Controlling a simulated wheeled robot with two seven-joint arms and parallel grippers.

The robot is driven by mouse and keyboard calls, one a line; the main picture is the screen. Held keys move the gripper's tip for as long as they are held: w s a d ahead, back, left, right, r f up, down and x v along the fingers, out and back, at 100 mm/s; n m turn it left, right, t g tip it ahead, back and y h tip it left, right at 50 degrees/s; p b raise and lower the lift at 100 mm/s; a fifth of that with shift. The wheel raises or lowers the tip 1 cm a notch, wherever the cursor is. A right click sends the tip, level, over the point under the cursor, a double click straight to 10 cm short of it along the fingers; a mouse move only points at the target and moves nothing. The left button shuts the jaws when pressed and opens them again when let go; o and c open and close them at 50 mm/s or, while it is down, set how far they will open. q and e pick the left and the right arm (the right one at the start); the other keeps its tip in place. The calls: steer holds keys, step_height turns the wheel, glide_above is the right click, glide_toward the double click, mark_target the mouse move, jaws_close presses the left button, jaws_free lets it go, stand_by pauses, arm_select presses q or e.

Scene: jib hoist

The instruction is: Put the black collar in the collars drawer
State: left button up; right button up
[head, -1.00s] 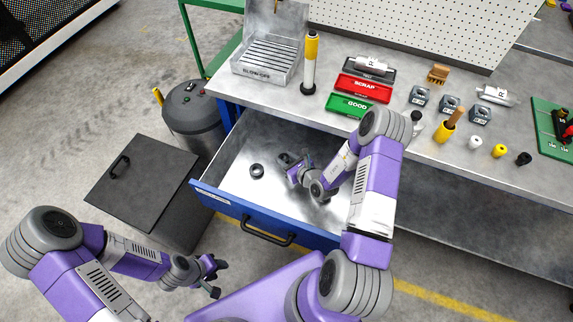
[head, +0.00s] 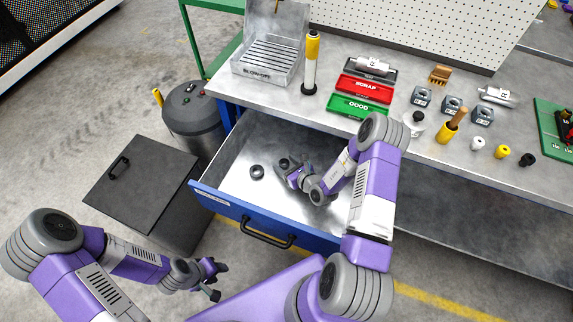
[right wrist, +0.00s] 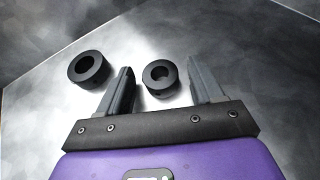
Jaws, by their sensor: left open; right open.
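The blue-fronted drawer (head: 222,202) is pulled open, and its label is too small to read. Two black collars are inside. One black collar (head: 257,171) lies on the drawer floor at the left; it shows at the left in the right wrist view (right wrist: 88,67), outside the fingers. The other black collar (right wrist: 160,78) lies between the spread fingers of my open right gripper (right wrist: 162,88), with a gap on both sides. In the head view that collar (head: 284,163) is partly covered by the gripper. My left gripper (head: 220,279) is open and empty, in front of the drawer.
The bench top above the drawer holds a red SCRAP tray (head: 364,88), a green GOOD tray (head: 358,107), a yellow-and-white cylinder (head: 312,65) and several small parts at the right. A grey bin (head: 193,112) stands left of the drawer. The drawer's left floor is largely clear.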

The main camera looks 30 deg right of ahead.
steer(key=shift+r, duration=0.35)
steer(key=p+v, duration=0.2)
steer(key=v, duration=0.5)
steer(key=shift+s, duration=0.25)
